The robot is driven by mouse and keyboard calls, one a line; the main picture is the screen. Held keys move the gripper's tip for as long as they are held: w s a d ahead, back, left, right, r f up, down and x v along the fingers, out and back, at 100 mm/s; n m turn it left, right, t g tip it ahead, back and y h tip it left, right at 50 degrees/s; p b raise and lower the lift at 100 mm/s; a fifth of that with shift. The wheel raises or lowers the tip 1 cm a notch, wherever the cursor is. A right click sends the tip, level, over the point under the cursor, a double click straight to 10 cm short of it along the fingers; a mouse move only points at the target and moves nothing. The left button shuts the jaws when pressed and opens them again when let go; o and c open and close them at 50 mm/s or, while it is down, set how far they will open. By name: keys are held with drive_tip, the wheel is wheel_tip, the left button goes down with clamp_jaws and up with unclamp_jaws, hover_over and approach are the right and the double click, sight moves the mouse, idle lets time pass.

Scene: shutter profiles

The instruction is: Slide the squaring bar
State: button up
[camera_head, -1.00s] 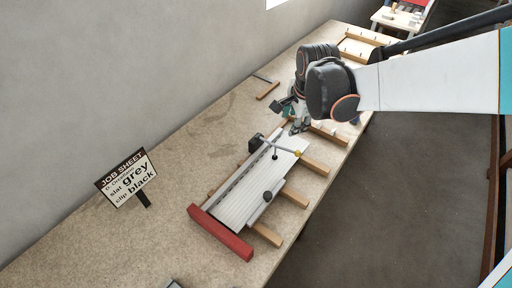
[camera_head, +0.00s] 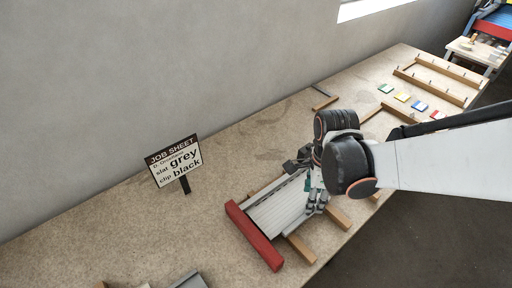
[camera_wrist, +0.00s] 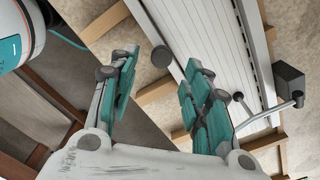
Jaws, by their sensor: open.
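The pale ribbed slats (camera_head: 275,212) lie side by side on wooden bearers, their near ends by a red bar (camera_head: 254,236). In the wrist view the slats (camera_wrist: 195,30) run to the upper left. A narrow light bar (camera_wrist: 148,26) with a round black knob (camera_wrist: 161,57) lies along their edge; it looks like the squaring bar. My gripper (camera_wrist: 160,70) is open, its fingers on either side of the knob in the picture; I cannot tell if they touch it. In the head view my gripper (camera_head: 317,202) is over the slats' right edge and hides the knob.
A black block (camera_wrist: 289,76) with a rod stands across the slats. Wooden bearers (camera_head: 301,249) stick out toward the bench's right edge. A job sheet sign (camera_head: 174,160) stands left. Wooden frames (camera_head: 438,82) and coloured pieces (camera_head: 402,97) lie farther back.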

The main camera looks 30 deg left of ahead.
wheel_tip(320, 180, down, 6)
drive_tip(key=b, duration=0.3)
drive_tip(key=shift+w+a+r, duration=0.1)
drive_tip(key=shift+a+r, duration=0.05)
drive_tip(key=shift+r, duration=0.05)
clamp_jaws()
